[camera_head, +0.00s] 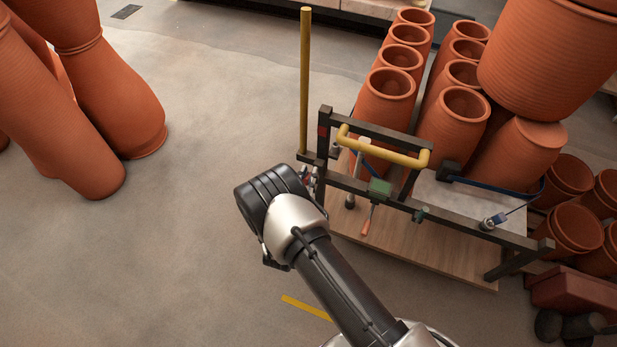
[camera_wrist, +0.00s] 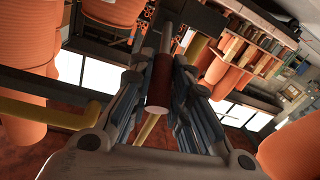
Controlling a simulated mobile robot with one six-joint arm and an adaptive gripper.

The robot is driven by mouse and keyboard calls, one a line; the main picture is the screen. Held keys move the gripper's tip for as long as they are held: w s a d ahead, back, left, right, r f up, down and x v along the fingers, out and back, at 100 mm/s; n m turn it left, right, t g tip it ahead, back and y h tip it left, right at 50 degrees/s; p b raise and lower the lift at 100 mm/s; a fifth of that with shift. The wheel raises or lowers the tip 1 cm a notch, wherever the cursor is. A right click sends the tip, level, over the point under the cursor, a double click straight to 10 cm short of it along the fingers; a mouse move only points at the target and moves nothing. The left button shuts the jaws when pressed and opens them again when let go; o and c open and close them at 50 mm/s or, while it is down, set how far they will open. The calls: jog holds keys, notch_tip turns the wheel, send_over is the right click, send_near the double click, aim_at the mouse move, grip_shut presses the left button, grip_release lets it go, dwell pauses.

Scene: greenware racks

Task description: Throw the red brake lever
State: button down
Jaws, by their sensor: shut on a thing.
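In the wrist view the red brake lever (camera_wrist: 160,82) shows as a dark red cylindrical grip with a paler end facing the camera. My gripper (camera_wrist: 164,72) is shut on it, with one finger on each side. In the head view my gripper (camera_head: 310,182) reaches the left end of the cart's dark metal frame (camera_head: 365,190). My wrist hides most of the fingers there, and the lever cannot be made out clearly.
The cart has a yellow push handle (camera_head: 385,147), a yellow upright pole (camera_head: 305,80) and a wooden deck (camera_head: 440,253). Several terracotta pots (camera_head: 385,100) stand on it. Tall terracotta vessels (camera_head: 110,95) stand at the left. The floor between is clear.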

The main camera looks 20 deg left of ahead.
jog(key=shift+r, duration=0.15)
jog(key=p, duration=0.1)
jog(key=r+g+p, duration=0.1)
jog(key=shift+w+r+g+p, duration=0.15)
jog(key=shift+w+g+p, duration=0.15)
jog(key=shift+w+p, duration=0.1)
jog(key=w+r+g+p, duration=0.1)
jog(key=g+p, duration=0.1)
jog(key=shift+w+d+r+p, duration=0.1)
jog(key=shift+r+p, duration=0.05)
jog(key=shift+p, duration=0.25)
jog(key=w+g+p, duration=0.1)
jog(key=g+p, duration=0.1)
jog(key=g, duration=0.1)
jog(key=shift+w+d+r+m, duration=0.1)
jog(key=shift+w+r+m, duration=0.2)
jog(key=shift+w+r, duration=0.1)
jog(key=shift+w+g+p, duration=0.65)
jog(key=shift+g+p, duration=0.1)
jog(key=shift+g, duration=0.45)
jog(key=c, duration=1.5)
grip_release()
